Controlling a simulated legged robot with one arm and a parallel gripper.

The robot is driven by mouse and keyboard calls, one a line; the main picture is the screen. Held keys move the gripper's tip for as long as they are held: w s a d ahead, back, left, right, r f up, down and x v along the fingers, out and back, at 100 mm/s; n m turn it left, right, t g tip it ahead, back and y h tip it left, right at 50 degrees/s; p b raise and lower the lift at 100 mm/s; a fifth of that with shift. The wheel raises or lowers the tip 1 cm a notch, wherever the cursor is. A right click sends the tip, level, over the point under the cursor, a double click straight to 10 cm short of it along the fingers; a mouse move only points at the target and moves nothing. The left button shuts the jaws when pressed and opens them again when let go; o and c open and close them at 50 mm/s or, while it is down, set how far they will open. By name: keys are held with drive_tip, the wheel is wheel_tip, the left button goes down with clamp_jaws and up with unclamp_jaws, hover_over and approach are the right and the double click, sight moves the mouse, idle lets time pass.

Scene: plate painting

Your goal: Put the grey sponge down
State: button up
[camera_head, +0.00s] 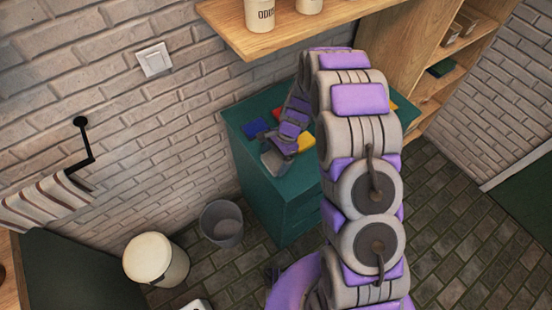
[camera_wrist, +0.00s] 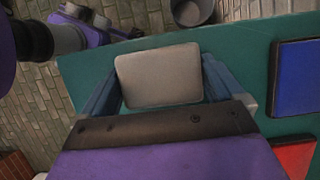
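The grey sponge (camera_wrist: 158,76) is a light grey rounded block in the wrist view. It sits between the two fingers of my gripper (camera_wrist: 162,88), with its sides against them, so the gripper appears shut on it. The green cabinet top (camera_wrist: 240,48) lies below it; I cannot tell whether the sponge touches that surface. In the head view my gripper (camera_head: 274,158) is low over the front left part of the green cabinet (camera_head: 290,200), and the sponge cannot be made out there.
A blue pad (camera_wrist: 298,78) and a red pad (camera_wrist: 296,158) lie at the right in the wrist view. A yellow piece (camera_head: 305,141) lies beside my arm. A wooden shelf (camera_head: 290,38) overhangs the cabinet. A grey bin (camera_head: 222,224) stands on the floor beside it.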

drive_tip(key=shift+o, duration=0.3)
drive_tip(key=shift+w+d+r, duration=0.1)
drive_tip(key=shift+d+r, duration=0.05)
drive_tip(key=shift+d, duration=1.4)
drive_tip(key=shift+w+d+r, duration=0.1)
drive_tip(key=shift+r, duration=0.2)
drive_tip(key=r, duration=0.2)
drive_tip(key=w+r+p, duration=0.1)
drive_tip(key=r, duration=0.2)
drive_tip(key=shift+w+a+r, duration=0.15)
drive_tip(key=shift+a+r, duration=0.05)
drive_tip(key=shift+r, duration=0.05)
drive_tip(key=w+d+r, duration=0.1)
drive_tip(key=d+r, duration=0.3)
drive_tip(key=r, duration=0.1)
drive_tip(key=s+d+r+n+h, duration=0.1)
drive_tip(key=s+d+r+n, duration=0.15)
drive_tip(key=s+r, duration=0.5)
drive_tip(key=s+d+r+n, duration=0.2)
drive_tip(key=s+r+n, duration=0.1)
drive_tip(key=s+r, duration=0.45)
drive_tip(key=s+d+n+h+b, duration=0.2)
drive_tip(key=s+d+n+b, duration=0.1)
drive_tip(key=s, duration=1.7)
drive_tip(key=shift+d+r+n+t+h, duration=0.35)
drive_tip(key=shift+d+n, duration=0.25)
drive_tip(key=shift+n, duration=0.75)
